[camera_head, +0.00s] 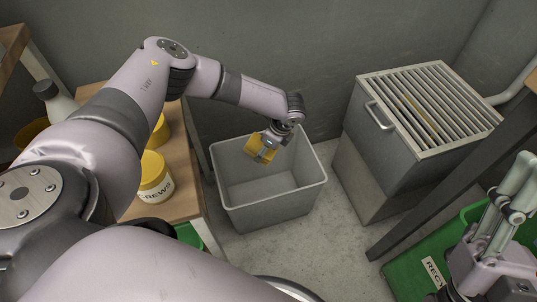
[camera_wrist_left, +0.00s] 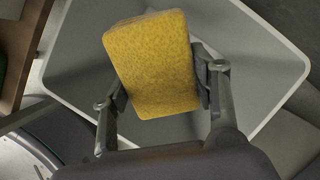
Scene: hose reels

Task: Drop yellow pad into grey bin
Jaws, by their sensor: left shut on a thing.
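The yellow pad (camera_head: 258,150) is held by my left gripper (camera_head: 268,148) above the grey bin (camera_head: 268,212), within its opening toward the back. In the left wrist view the pad (camera_wrist_left: 155,62) sits between the two fingers of the left gripper (camera_wrist_left: 160,85), which is shut on it. The pad looks tilted. The bin's pale rim (camera_wrist_left: 285,95) and its inside lie below the pad in that view. The bin looks empty where I can see into it. My right gripper (camera_head: 515,190) is at the lower right, partly cut off; its opening is unclear.
A wooden bench (camera_head: 180,185) at left holds a yellow-lidded screws jar (camera_head: 153,180) and a grey-capped bottle (camera_head: 53,100). A grey slatted metal box (camera_head: 405,120) stands to the right. A green recycling bin (camera_head: 430,265) is at lower right. Bare floor lies between.

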